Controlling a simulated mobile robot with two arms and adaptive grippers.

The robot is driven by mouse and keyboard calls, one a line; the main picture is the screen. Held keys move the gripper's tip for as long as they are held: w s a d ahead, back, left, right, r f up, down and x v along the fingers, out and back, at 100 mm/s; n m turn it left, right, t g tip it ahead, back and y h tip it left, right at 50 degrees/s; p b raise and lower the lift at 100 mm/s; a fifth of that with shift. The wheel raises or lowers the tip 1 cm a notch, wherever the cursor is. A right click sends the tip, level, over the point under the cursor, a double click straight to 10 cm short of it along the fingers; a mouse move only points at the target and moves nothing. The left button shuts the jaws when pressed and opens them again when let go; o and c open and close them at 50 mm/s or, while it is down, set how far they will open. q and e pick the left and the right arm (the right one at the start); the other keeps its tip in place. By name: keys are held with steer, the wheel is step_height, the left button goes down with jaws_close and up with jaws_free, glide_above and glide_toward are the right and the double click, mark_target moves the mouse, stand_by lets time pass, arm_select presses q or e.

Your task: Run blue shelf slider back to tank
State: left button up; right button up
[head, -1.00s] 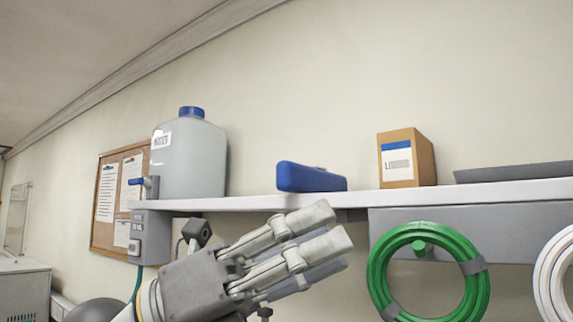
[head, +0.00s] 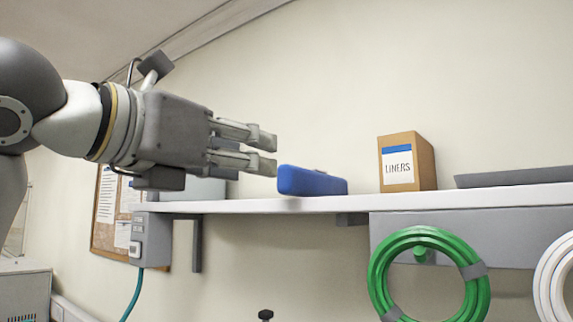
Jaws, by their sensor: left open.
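The blue slider (head: 312,181) is a rounded blue block on the white shelf (head: 300,205), near its front edge. My left gripper (head: 270,153) is open and empty. In the picture its fingertips are just left of the block's left end and a little above it; I cannot tell whether they touch. The tank (head: 203,189) stands on the shelf's left end, mostly hidden behind my left gripper; only a pale lower part shows. My right gripper is not in view.
A cardboard liners box (head: 408,162) stands on the shelf right of the block, with a dark flat tray (head: 515,175) farther right. A green hose coil (head: 428,285) and a white coil (head: 557,278) hang below. A grey control box (head: 150,240) is under the left end.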

mark_target(281, 165)
arm_select(q)
steer(key=p+x, duration=0.4)
steer(key=x, duration=0.5)
steer(key=shift+d+r, duration=0.1)
steer(key=shift+w+d, duration=0.25)
steer(key=shift+w, duration=0.15)
jaws_close()
